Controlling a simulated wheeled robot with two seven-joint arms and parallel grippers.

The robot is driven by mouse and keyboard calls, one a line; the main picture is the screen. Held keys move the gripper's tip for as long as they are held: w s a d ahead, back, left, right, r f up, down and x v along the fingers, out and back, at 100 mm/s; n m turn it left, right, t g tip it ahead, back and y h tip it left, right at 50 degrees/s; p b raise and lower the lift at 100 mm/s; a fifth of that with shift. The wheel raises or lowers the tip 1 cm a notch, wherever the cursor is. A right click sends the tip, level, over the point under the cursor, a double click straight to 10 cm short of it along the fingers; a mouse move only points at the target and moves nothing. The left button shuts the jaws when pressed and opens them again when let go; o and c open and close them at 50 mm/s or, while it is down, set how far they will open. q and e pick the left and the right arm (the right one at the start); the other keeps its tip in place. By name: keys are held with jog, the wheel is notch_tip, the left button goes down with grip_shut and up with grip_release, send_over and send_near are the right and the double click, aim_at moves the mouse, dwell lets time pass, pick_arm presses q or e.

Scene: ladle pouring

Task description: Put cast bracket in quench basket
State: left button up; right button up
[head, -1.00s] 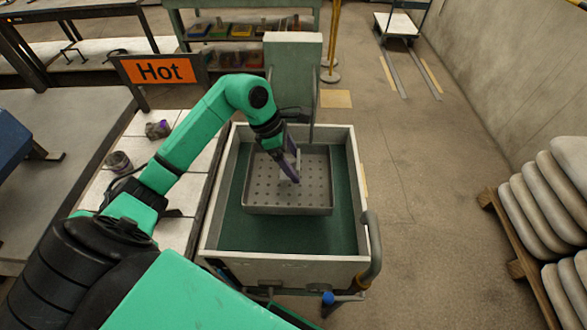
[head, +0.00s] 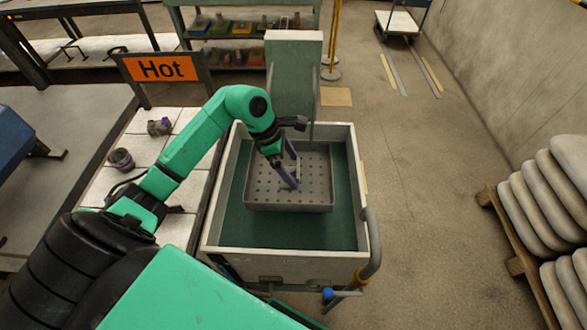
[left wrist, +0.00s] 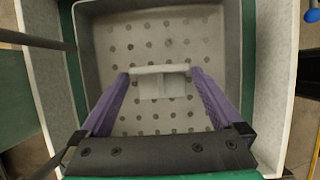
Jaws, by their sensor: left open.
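The quench basket (head: 260,205) is a grey perforated tray inside the green-lined tank; it also fills the upper middle of the left wrist view (left wrist: 90,50). My left gripper (head: 294,171) reaches down into the basket, its two purple fingers apart. A light grey piece, which looks like the cast bracket (left wrist: 160,82), shows between the fingertips in the left wrist view, over the perforated floor. Its crossbar spans nearly the whole gap; I cannot tell whether it touches the fingers or rests on the floor. My right gripper is not in view.
The tank's pale rim (head: 212,210) surrounds the basket, with a curved pipe (head: 372,245) at its right front corner. A grey-green upright panel (head: 293,75) stands behind it.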

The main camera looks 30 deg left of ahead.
pick_arm(q)
jog(key=b+v, duration=0.1)
jog(key=v, duration=0.9)
jog(key=shift+r, duration=0.25)
